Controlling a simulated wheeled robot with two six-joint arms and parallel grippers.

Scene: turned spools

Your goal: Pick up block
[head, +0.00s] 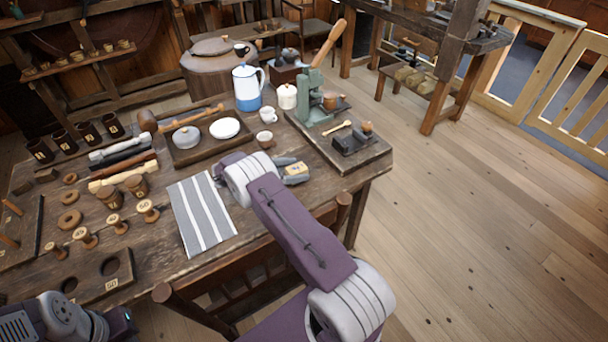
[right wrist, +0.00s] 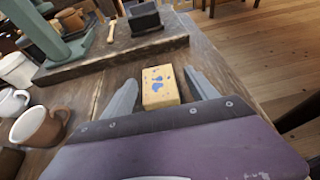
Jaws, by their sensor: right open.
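The block (head: 296,173) is small and yellow, lying on the wooden table near its right front edge. In the right wrist view the block (right wrist: 160,86) shows blue marks on its top face. My right gripper (right wrist: 160,76) is open, with one grey finger on each side of the block and a visible gap at both sides. In the head view my right gripper (head: 291,167) partly hides the block. I cannot tell how high the fingertips are above the table.
A raised board (head: 370,158) with a green press (head: 311,98) stands just beyond the block. Cups (head: 264,139) and an enamel pot (head: 247,88) stand to its left. A striped cloth (head: 203,212) lies left of my right arm. A chair (head: 190,310) stands at the table's front.

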